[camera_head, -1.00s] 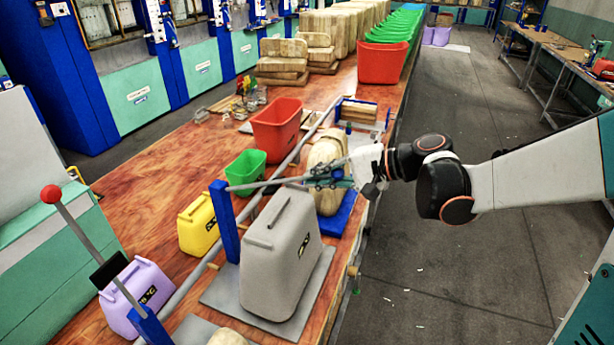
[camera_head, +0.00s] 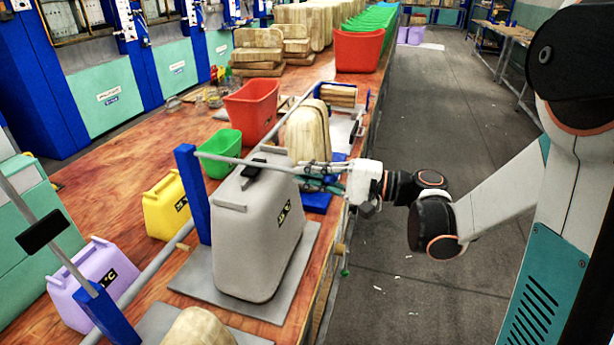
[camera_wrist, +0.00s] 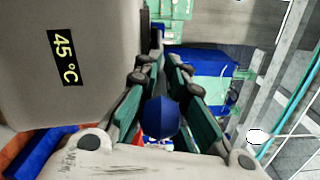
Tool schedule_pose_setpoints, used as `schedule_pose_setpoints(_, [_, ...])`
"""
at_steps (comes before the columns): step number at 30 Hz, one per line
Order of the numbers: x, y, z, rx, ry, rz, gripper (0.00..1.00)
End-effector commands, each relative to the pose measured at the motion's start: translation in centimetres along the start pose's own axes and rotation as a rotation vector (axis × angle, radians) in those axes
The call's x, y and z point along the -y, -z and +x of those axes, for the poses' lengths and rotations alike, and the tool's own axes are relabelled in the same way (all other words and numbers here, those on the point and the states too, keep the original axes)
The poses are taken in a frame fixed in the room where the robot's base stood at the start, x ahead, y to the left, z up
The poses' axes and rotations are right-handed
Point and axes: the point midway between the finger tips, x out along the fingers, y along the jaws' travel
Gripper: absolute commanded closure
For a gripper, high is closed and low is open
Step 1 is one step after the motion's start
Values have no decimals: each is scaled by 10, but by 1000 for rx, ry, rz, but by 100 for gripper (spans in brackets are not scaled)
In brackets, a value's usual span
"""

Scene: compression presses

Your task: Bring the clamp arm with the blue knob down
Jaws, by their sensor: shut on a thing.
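The clamp arm (camera_head: 232,161) is a thin grey rod running from a blue post (camera_head: 192,193) on the left, across the top of a grey canister (camera_head: 250,240), to my gripper (camera_head: 318,178). It lies close to level. Its black pad (camera_head: 253,171) is at the canister's top; I cannot tell if it touches. In the wrist view the blue knob (camera_wrist: 160,118) sits between the two green fingers of my gripper (camera_wrist: 160,78), which are shut on it. In the head view the fingers hide the knob. The canister (camera_wrist: 65,30) stands right beside the fingers, with a 45 °C label.
Another clamp arm with a black pad (camera_head: 42,232) is raised at the left. A purple canister (camera_head: 92,285), a yellow canister (camera_head: 166,205), a green bin (camera_head: 218,153) and a red bin (camera_head: 251,108) stand on the wooden table.

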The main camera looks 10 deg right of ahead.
Motion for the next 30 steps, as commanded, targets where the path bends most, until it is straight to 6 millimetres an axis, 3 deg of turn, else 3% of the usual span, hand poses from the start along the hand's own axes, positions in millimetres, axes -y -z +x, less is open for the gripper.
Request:
schedule_pose_setpoints(17, [-9, 1, -1, 2, 12, -2, 100])
schedule_pose_setpoints(18, [-9, 0, -1, 2, 12, -2, 86])
schedule_pose_setpoints(20, [-9, 0, -1, 2, 13, -1, 72])
schedule_pose_setpoints(30, [-6, 1, -2, 2, 17, -1, 70])
